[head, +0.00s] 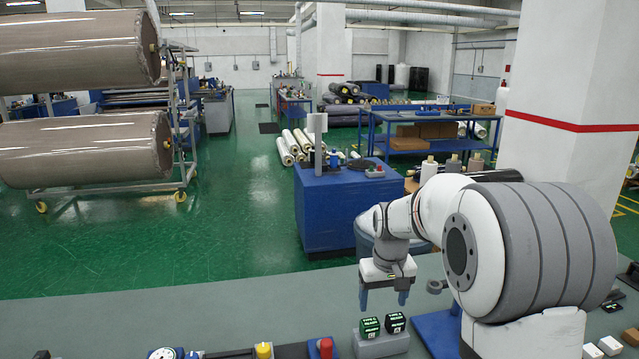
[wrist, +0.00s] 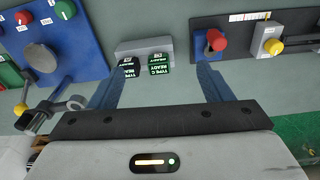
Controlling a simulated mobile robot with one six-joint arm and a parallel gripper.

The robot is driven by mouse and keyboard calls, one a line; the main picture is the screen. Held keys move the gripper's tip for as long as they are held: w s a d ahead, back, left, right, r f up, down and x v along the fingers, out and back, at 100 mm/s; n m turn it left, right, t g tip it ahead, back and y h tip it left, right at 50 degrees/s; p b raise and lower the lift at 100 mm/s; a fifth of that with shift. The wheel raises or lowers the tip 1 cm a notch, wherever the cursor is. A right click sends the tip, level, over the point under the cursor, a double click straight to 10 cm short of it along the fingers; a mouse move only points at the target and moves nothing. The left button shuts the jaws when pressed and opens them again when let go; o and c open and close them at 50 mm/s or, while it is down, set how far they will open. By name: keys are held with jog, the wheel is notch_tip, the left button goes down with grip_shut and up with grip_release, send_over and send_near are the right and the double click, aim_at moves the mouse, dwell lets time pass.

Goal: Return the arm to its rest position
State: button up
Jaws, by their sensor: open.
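My arm (head: 437,209) is bent forward over the grey bench, its white and grey links showing at the right of the head view. My gripper (head: 384,299) points down with its two blue fingers apart and nothing between them. In the wrist view my gripper (wrist: 162,85) is also open.
The grey bench (head: 200,315) carries a red knob (head: 326,347) and a yellow knob (head: 263,350) along its front. A blue panel (wrist: 60,40) with buttons and a lever lies left in the wrist view. Large wrapped rolls (head: 90,150) hang on a rack beyond green floor.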

jog(key=s+r+m+t+b, duration=0.1)
jog(key=s+t+b, duration=0.1)
jog(key=s, duration=2.4)
jog(key=shift+s+d+r+m+b, duration=0.25)
jog(key=shift+r+m+b, duration=0.1)
jog(key=shift+b, duration=0.1)
